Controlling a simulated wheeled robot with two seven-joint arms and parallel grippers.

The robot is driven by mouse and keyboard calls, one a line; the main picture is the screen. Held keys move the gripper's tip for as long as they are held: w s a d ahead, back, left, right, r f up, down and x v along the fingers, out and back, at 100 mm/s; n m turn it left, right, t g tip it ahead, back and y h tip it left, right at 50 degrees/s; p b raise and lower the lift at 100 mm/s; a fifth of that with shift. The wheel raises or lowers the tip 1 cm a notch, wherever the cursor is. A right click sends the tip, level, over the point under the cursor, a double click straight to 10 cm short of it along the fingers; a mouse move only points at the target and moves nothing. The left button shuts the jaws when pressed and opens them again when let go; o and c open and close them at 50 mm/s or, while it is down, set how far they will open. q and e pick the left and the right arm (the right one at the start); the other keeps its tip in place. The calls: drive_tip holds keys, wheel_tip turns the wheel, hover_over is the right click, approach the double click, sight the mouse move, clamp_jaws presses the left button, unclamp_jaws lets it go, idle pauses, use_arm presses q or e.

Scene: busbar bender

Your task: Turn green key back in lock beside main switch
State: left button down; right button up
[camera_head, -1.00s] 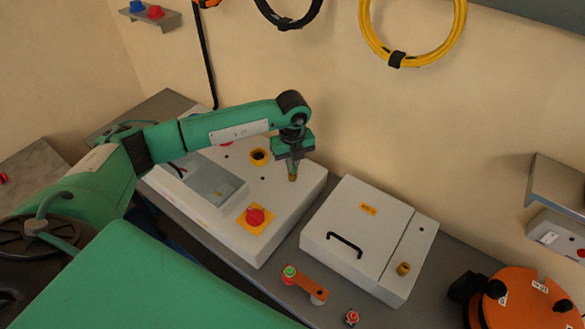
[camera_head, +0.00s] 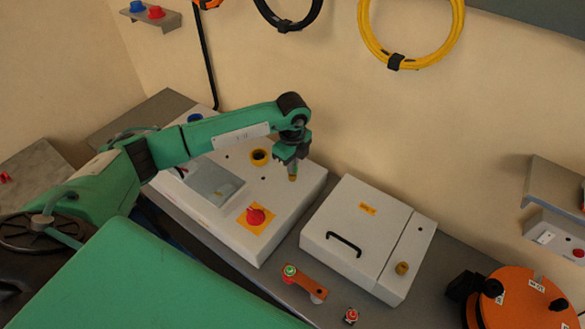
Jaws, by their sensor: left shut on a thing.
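The red main switch (camera_head: 255,215) sits on a yellow plate on the sloped top of the white control box (camera_head: 230,232). My left gripper (camera_head: 292,170) points down over the right end of that box top, right of a yellow ring (camera_head: 260,157). It is shut at a small brass lock (camera_head: 293,178), whose lower part shows below the fingers. The green key is hidden between the fingers, so its angle cannot be told. My right gripper is not in view.
A white box with a black handle (camera_head: 345,243) and a brass knob (camera_head: 402,268) stands to the right. An orange piece with a green button (camera_head: 291,271) and a small red-topped item (camera_head: 351,316) lie in front. An orange reel (camera_head: 525,300) stands at far right.

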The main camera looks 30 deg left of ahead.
use_arm(q)
drive_tip(key=shift+r+n+p, duration=0.1)
drive_tip(key=shift+n+p, duration=0.25)
drive_tip(key=shift+n, duration=0.55)
drive_tip(key=c, duration=1.9)
unclamp_jaws()
drive_tip(key=o, duration=0.4)
drive_tip(key=shift+r+b, duration=0.3)
wheel_tip(320, 180, up, 13)
drive_tip(key=b, duration=0.4)
